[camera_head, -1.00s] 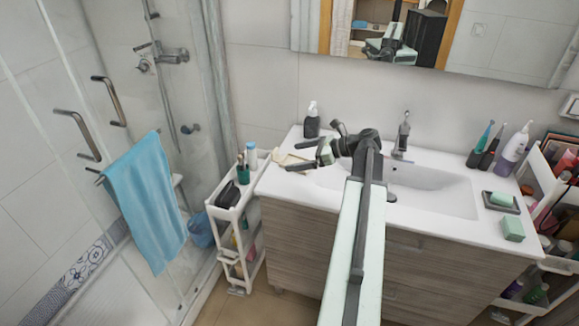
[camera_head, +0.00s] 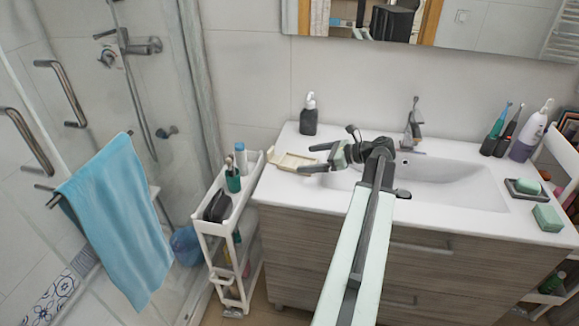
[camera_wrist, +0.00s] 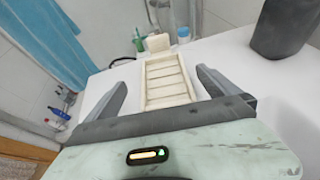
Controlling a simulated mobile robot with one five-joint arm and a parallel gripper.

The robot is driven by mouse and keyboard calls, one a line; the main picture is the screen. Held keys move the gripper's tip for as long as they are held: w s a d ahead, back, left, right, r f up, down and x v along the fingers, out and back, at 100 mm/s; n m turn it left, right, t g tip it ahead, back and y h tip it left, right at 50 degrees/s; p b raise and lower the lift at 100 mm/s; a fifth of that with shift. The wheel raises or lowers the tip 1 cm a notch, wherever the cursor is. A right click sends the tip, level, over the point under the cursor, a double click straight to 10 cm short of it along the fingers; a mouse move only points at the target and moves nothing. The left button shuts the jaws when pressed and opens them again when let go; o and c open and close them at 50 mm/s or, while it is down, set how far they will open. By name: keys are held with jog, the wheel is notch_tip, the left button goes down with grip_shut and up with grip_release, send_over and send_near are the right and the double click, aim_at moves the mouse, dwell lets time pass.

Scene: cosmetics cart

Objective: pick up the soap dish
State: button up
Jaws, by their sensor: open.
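A cream slatted soap dish (camera_head: 293,162) with a raised end lies on the left end of the white sink counter. It also shows in the wrist view (camera_wrist: 167,84), lengthwise between my fingers, empty. My gripper (camera_head: 311,158) is open beside the dish's right end in the head view. In the wrist view my gripper (camera_wrist: 163,82) has one finger on each side of the dish, with gaps between. Whether the fingers are low enough to reach around it is hard to tell. A second, dark dish (camera_head: 513,191) holding a green soap (camera_head: 528,186) sits at the counter's right.
A dark pump bottle (camera_head: 309,121) stands behind the dish; the wrist view shows a dark bottle (camera_wrist: 283,30) at right. A white trolley (camera_head: 206,227) stands left of the counter. The faucet (camera_head: 413,130) and basin (camera_head: 450,180) lie to the right. A green box-shaped soap (camera_head: 547,218) sits near the front edge.

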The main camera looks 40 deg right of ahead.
aim_at(283, 160)
jog(key=shift+d+b+x, duration=0.2)
jog(key=shift+b+x, duration=1.05)
jog(key=shift+x, duration=2.55)
jog(key=shift+w+r, duration=0.1)
jog(key=shift+r, duration=0.1)
jog(key=c, duration=1.5)
